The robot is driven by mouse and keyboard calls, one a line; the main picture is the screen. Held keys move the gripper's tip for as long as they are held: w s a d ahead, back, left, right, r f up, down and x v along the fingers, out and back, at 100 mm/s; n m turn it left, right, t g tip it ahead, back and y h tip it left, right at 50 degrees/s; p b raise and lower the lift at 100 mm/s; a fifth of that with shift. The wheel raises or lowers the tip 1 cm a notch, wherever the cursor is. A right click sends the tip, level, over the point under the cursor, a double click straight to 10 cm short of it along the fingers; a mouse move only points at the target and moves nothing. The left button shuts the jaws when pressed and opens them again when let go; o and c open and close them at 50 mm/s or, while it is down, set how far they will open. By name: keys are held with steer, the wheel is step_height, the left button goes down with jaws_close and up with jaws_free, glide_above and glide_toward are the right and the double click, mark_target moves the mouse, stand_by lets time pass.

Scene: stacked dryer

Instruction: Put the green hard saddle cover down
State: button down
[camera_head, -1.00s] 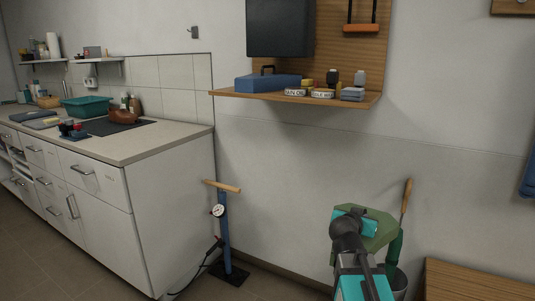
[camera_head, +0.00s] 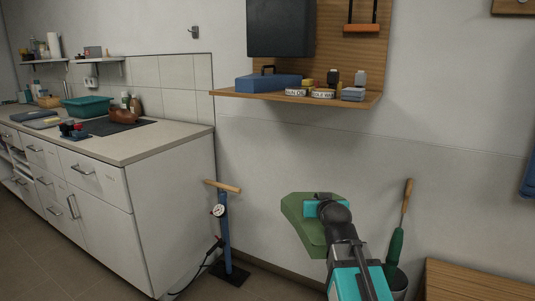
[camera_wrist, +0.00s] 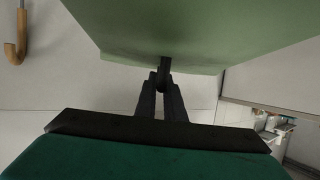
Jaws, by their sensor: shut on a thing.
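The green hard saddle cover (camera_head: 303,222) is a flat-sided green shell, held up in the air in front of the bare wall in the head view. My gripper (camera_head: 322,212) is at its right side. In the wrist view the cover (camera_wrist: 190,25) fills the top of the picture. There my gripper's dark fingers (camera_wrist: 163,75) are shut on its lower edge. The far side of the cover is hidden in the wrist view.
A wooden wall shelf (camera_head: 245,95) holds a blue toolbox (camera_head: 268,83) and small tins. A floor pump (camera_head: 223,230) stands left of the cover. A white counter (camera_head: 165,150) is further left. A wooden bench top (camera_head: 475,283) and a green-handled tool (camera_head: 396,243) are at the right.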

step_height(320, 180, up, 19)
steer(key=p, duration=1.8)
steer(key=shift+p, duration=0.4)
steer(key=shift+d+f, duration=0.1)
steer(key=shift+d, duration=0.1)
